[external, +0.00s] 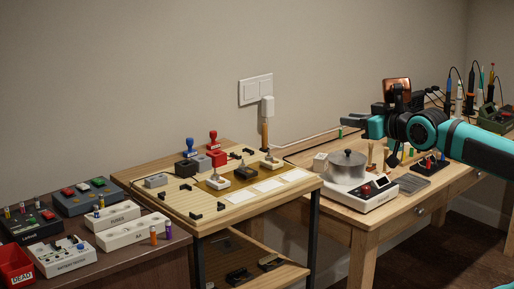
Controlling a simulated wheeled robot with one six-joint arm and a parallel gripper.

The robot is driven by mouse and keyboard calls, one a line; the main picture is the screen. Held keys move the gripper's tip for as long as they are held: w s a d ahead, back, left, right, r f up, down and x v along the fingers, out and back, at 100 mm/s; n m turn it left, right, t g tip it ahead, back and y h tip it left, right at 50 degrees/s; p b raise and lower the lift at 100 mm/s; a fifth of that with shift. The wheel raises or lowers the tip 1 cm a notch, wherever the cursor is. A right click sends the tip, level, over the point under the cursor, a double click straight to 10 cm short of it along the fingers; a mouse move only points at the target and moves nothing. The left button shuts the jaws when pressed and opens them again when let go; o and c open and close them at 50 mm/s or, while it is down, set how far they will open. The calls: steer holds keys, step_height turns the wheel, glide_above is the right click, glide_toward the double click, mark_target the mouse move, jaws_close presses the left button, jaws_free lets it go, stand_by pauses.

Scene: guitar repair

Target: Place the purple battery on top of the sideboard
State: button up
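A small upright purple battery (168,230) stands at the right edge of the dark wooden cabinet (150,262) at the left, which looks like the sideboard. It is next to an orange battery (153,236). Another small purplish piece (96,211) shows at the white holder behind; I cannot tell whether it is a battery. My gripper (348,125) is at the right, above the desk and far from the cabinet, pointing left. Its fingers are too small to tell whether they are open or hold anything.
White holders (125,232), grey boxes (85,196) and a red DEAD bin (16,266) crowd the cabinet. A light wooden table (230,222) with stamps stands in the middle. The desk holds a scale (365,196) with a metal pot (347,168) below my gripper.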

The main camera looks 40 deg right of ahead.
steer(key=s, duration=0.1)
steer(key=s+d, duration=0.1)
steer(key=s+t, duration=0.1)
steer(key=shift+s+d+m+h, duration=0.15)
steer(key=shift+d+m+h, duration=0.25)
